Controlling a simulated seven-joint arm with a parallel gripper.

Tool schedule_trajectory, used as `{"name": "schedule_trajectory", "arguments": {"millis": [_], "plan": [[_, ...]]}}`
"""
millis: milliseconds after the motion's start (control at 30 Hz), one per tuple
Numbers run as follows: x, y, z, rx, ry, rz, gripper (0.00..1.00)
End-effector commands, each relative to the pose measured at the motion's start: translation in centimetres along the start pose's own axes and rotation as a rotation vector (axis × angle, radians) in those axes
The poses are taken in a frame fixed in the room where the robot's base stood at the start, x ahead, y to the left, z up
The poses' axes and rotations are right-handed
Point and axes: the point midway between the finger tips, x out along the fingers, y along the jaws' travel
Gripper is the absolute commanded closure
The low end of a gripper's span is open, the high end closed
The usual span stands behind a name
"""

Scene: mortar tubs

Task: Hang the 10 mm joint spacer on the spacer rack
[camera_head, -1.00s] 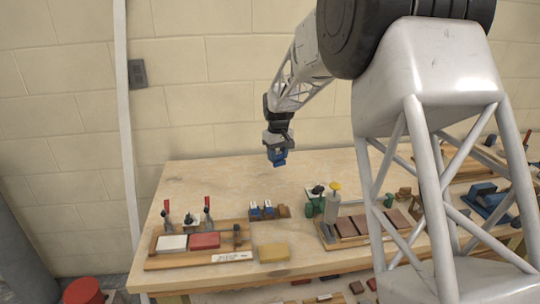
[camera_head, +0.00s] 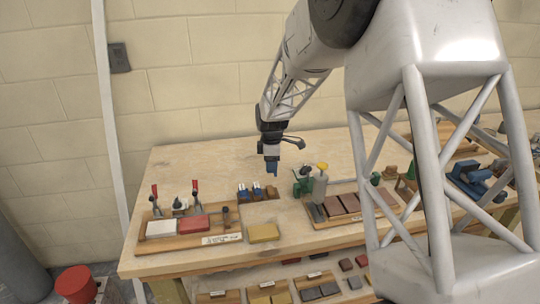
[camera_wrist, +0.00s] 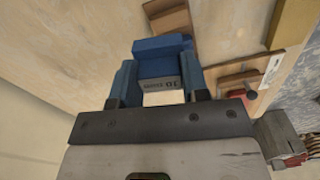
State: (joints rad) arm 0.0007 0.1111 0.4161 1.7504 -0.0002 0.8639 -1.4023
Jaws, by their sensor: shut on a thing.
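My gripper (camera_head: 271,168) points down above the bench, behind and slightly right of the spacer rack in the head view. The spacer is held clear of the bench. The wooden spacer rack (camera_head: 273,196) stands on the bench with small blue-and-white spacers (camera_head: 257,190) at its left and middle; its right end looks bare. A brown wooden piece beyond the spacer in the wrist view (camera_wrist: 170,20) may be the rack.
Left of the rack is a wooden board (camera_head: 180,242) with white and red blocks and red-handled clamps. A yellow block (camera_head: 263,233) lies in front. Right stand a grey cylinder with a yellow top (camera_head: 320,184) and a tray of brown blocks (camera_head: 345,215).

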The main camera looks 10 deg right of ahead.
Motion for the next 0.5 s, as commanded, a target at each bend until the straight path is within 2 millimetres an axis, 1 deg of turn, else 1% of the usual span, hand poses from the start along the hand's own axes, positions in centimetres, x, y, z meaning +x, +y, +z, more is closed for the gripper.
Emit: {"name": "schedule_trajectory", "arguments": {"millis": [200,500], "plan": [[0.92,-1.04,0.18,-0.131,0.0,0.0,0.81],[1.17,-1.31,0.22,-0.171,0.0,0.0,0.81]]}}
